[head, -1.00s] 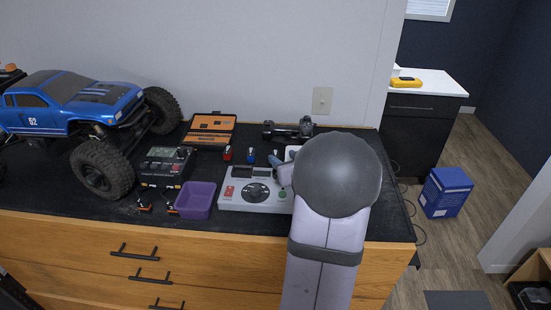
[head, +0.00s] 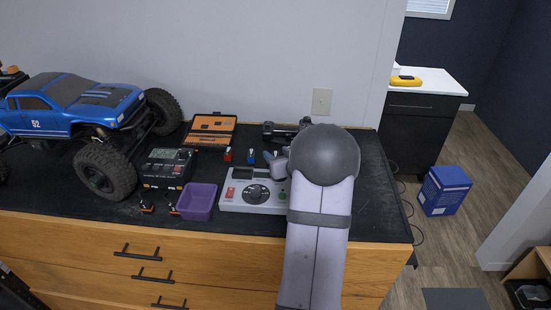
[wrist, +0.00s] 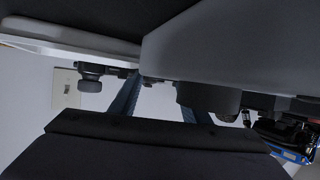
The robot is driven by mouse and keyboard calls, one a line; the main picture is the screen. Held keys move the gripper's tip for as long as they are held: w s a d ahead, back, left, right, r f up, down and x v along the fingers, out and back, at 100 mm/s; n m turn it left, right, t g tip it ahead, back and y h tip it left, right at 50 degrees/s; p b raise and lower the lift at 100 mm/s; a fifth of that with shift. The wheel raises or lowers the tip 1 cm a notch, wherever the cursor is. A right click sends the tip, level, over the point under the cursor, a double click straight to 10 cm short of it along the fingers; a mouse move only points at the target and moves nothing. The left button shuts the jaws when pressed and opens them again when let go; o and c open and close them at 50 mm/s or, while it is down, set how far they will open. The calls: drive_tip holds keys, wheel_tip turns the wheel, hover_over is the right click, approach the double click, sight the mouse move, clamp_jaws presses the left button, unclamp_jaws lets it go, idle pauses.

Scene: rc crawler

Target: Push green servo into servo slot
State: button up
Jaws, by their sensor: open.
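The tester has a red button, a dark screen and a round black dial. I cannot pick out the servo slot. My gripper (head: 273,162) is over the tester's back right side, partly behind my arm. In the wrist view my gripper (wrist: 157,98) has its two bluish fingers apart, with nothing seen between them.
A red servo (head: 227,156) and a blue servo (head: 251,158) stand behind the tester. A purple bin (head: 196,202) and a black charger (head: 167,167) are left of it. An orange-lined case (head: 212,129) lies behind. The blue truck (head: 75,105) fills the far left.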

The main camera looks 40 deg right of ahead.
clamp_jaws()
wheel_tip(320, 180, up, 10)
drive_tip(key=shift+p, duration=0.35)
idle(0.5)
